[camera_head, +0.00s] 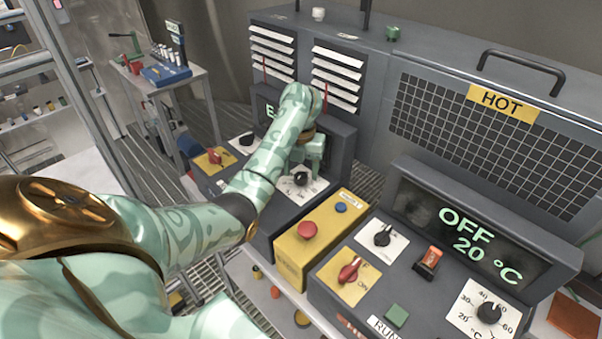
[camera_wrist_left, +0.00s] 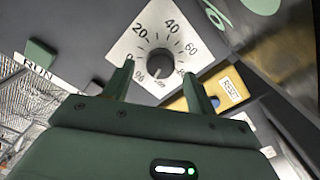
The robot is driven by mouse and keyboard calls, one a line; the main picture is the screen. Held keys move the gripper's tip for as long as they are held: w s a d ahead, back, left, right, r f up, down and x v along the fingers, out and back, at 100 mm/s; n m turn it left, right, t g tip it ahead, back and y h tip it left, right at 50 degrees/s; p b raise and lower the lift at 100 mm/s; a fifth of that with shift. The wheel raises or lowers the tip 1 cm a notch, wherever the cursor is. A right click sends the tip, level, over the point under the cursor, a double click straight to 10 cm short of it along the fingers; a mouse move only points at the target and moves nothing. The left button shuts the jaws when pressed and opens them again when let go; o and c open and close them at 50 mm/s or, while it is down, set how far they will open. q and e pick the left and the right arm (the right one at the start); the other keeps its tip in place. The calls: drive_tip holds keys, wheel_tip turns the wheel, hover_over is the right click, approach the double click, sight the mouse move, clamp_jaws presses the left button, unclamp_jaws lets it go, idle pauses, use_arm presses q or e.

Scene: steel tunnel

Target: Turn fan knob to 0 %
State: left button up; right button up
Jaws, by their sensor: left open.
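The fan knob (camera_wrist_left: 158,66) is a round black knob on a white dial plate (camera_wrist_left: 125,43) marked from 0 up past 80 with a % sign. In the head view the knob (camera_head: 301,179) sits on the left console, below its dark display. My left gripper (camera_wrist_left: 161,80) is open, with its two green fingers reaching toward the knob, one on each side of its near edge. Whether they touch it I cannot tell. The knob's pointer is too small to read. In the head view the left gripper (camera_head: 309,160) is just above and behind the knob. My right gripper is not in view.
A yellow box (camera_head: 290,258) with a red button and blue button stands right of the knob. The right console (camera_head: 412,270) has more knobs and a display reading OFF 20 °C. A green RUN button (camera_wrist_left: 40,55) is left of the dial in the wrist view.

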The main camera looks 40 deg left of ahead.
use_arm(q)
drive_tip(key=shift+f, duration=0.8)
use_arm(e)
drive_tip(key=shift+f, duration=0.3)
use_arm(q)
drive_tip(key=c, duration=1)
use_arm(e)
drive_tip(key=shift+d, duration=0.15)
use_arm(q)
drive_tip(key=shift+n, duration=0.3)
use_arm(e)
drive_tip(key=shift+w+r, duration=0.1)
